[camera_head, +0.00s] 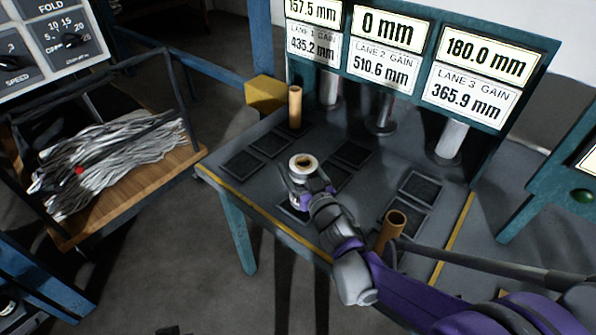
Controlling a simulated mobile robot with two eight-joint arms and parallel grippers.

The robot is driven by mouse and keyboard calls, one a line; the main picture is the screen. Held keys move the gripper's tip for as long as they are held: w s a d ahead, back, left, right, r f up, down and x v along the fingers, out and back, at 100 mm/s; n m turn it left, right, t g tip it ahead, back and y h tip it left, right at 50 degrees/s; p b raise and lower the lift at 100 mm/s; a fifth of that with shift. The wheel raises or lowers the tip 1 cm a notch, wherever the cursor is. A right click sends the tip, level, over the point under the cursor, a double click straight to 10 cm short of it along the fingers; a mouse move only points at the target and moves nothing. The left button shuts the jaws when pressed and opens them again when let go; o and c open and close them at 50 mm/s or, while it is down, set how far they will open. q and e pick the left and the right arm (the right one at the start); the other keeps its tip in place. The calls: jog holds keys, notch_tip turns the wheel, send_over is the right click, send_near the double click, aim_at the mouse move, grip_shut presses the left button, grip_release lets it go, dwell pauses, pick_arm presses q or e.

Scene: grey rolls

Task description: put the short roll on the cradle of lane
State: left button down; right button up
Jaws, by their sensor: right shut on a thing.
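A short pale grey roll (302,164) with a brown core stands upright over the front left of the dark table. My right gripper (303,185) is shut on it, and the fingers hide much of its side. Whether the roll touches the table below it cannot be told. Dark square pads lie in groups on the table, such as a left pad (243,165), a middle pad (352,153) and a right pad (424,187). Three lane signs stand behind them: lane 1 (313,38), lane 2 (384,66) and lane 3 (474,92). My left gripper is not in view.
A brown tube (295,107) stands at the table's back left and another (391,230) at the front right, close to my right arm. Grey cylinders, including one under lane 3 (452,138), stand below the signs. A wooden-based cart (150,182) with grey strips is at left.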

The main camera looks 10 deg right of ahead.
jog(key=shift+f, duration=0.4)
jog(key=shift+f, duration=0.2)
jog(key=o, duration=1.3)
jog(key=s+d, duration=0.2)
jog(key=s, duration=0.9)
jog(key=shift+s+d+r, duration=0.15)
jog(key=shift+s+r, duration=0.05)
jog(key=shift+s, duration=0.2)
